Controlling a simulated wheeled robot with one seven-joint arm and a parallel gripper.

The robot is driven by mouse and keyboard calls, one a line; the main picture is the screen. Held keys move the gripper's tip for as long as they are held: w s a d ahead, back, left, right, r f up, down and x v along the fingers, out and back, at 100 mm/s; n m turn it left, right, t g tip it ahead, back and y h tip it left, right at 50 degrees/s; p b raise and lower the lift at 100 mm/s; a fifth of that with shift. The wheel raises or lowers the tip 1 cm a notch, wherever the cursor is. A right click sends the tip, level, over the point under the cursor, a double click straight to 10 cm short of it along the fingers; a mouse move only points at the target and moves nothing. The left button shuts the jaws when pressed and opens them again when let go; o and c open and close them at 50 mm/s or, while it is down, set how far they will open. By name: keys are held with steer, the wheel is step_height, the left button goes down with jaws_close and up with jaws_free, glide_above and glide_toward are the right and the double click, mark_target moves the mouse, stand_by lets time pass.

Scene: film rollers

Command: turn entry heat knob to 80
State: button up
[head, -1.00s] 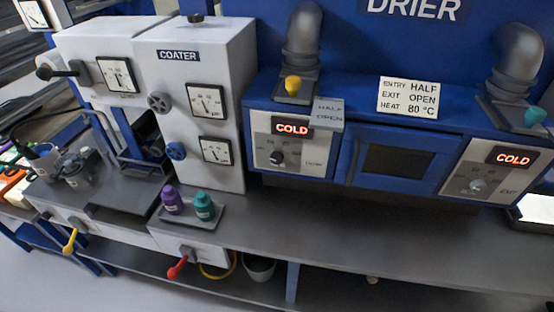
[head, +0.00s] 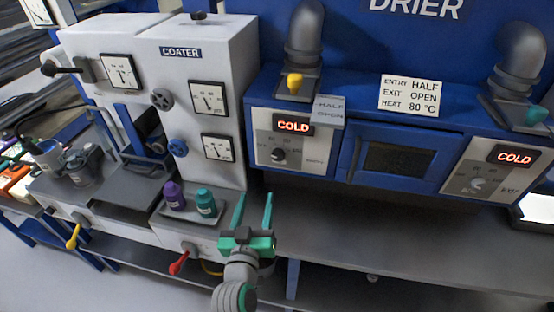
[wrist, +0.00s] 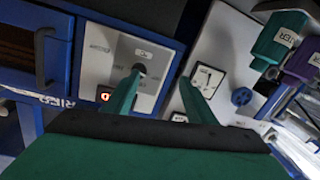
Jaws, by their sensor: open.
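The entry heat knob (head: 278,156) is a small dark knob on the pale panel at the drier's left side, under a red display (head: 293,126) reading COLD. My gripper (head: 254,198) has green fingers, spread and empty, pointing up below and slightly left of that panel, apart from the knob in the head view. In the wrist view my gripper (wrist: 160,77) is open, and the entry panel (wrist: 97,62) appears upside down beyond the left finger. The knob (wrist: 140,69) lies close by that fingertip in the picture. The knob's exact pointer setting is too small to read.
A sign (head: 409,95) reads entry half, exit open, heat 80 °C. A yellow handle (head: 294,82) sits above the entry panel. Purple (head: 174,196) and teal (head: 206,203) bottles stand on a tray left of my gripper. The counter (head: 370,230) to the right is clear.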

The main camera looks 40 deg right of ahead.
mark_target(276, 157)
steer(key=shift+m+g+h, duration=0.5)
steer(key=shift+m+h, duration=0.3)
steer(key=w+d+r, duration=0.1)
steer(key=w+d, duration=0.1)
steer(key=d, duration=0.2)
steer(key=w+d+r, duration=0.1)
steer(key=w+d, duration=0.1)
steer(key=d, duration=0.2)
steer(key=w+d+r, duration=0.2)
steer(key=w+d, duration=0.1)
steer(key=d, duration=0.1)
steer(key=shift+w, duration=0.1)
steer(key=c, duration=1)
